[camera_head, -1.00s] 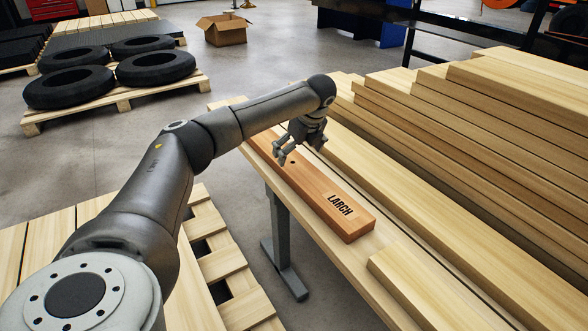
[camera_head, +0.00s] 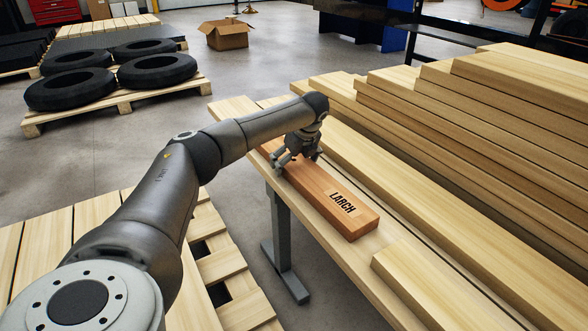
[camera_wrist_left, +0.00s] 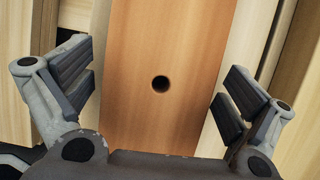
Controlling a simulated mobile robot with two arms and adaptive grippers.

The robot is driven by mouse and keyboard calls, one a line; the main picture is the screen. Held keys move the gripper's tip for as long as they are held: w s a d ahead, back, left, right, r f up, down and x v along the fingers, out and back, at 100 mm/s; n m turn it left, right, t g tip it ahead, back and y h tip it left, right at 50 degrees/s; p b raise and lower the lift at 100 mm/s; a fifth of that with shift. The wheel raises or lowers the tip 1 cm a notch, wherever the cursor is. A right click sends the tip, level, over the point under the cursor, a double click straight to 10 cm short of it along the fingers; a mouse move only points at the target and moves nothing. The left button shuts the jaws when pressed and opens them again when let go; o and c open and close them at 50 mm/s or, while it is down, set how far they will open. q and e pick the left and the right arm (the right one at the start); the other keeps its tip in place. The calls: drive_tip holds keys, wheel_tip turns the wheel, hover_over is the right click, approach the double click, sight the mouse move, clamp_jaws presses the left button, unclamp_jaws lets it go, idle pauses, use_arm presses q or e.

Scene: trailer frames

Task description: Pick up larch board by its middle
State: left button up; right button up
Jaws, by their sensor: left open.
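The larch board (camera_head: 331,197) is a reddish-brown plank marked "LARCH" near its front end. It lies flat on the workbench (camera_head: 327,239) in the head view. My left gripper (camera_head: 290,163) is over the board, away from the lettered end, and hides part of it. In the left wrist view the board (camera_wrist_left: 165,40) runs between the two open fingers of my left gripper (camera_wrist_left: 160,85), with a gap on each side. A dark round hole (camera_wrist_left: 161,84) shows in the board between the fingers. My right gripper is not in view.
Pale boards (camera_head: 450,130) are stacked on the right, close beside the larch board. A pale board (camera_head: 435,285) lies at the front right. A pallet with tires (camera_head: 110,75) and an open cardboard box (camera_head: 226,34) stand on the floor behind.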

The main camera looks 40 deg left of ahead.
use_arm(q)
drive_tip(key=c, duration=1.9)
drive_tip(key=shift+r, duration=0.15)
drive_tip(key=shift+r, duration=0.1)
